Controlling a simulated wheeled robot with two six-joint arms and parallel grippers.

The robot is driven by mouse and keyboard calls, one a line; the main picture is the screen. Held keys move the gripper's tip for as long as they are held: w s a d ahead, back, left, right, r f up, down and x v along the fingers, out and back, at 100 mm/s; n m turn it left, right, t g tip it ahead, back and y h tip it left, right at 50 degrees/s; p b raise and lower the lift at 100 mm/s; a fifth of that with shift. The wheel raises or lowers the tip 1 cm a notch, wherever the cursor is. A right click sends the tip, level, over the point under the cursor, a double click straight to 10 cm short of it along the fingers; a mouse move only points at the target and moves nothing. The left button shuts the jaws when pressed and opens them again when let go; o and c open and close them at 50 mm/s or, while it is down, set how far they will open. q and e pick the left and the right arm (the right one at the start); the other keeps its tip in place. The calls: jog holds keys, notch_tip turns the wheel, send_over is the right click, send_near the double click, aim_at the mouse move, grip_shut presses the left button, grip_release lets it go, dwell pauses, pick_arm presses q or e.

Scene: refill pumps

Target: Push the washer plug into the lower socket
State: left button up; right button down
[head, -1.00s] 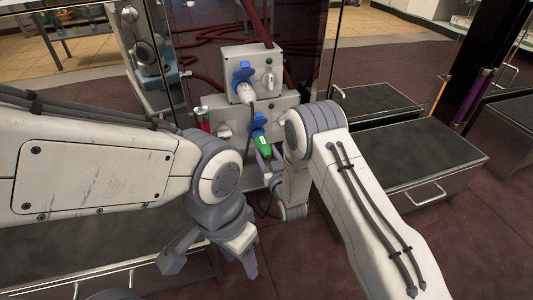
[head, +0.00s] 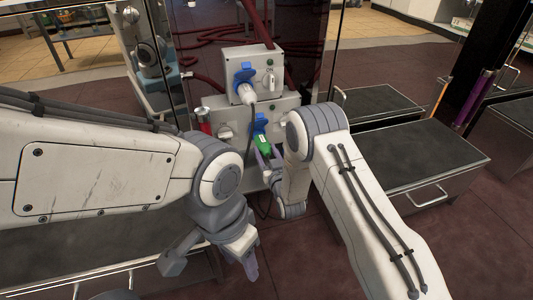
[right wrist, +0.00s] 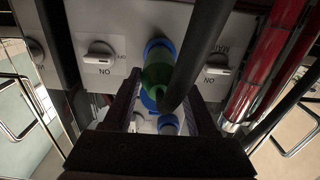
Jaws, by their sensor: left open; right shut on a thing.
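The washer plug is green (head: 263,143). In the head view it meets the blue lower socket (head: 259,122) on the lower grey box. My right gripper (head: 268,160) is shut on the plug from below; its fingers are partly hidden by my wrist. In the right wrist view the green plug (right wrist: 157,68) sits between the fingers, its front at the blue socket (right wrist: 158,44). A dark cable crosses in front of it, and I cannot tell how deep it sits. My left gripper (head: 248,264) is open and empty, low and apart from the boxes.
The upper grey box (head: 262,62) has a blue socket with a white plug (head: 246,93) and a rotary switch. A switch knob (head: 225,132) is left of the lower socket. Red hoses run behind. Dark-topped steps (head: 410,155) stand at right.

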jog(key=shift+x, duration=0.8)
jog(key=shift+c, duration=0.6)
grip_release()
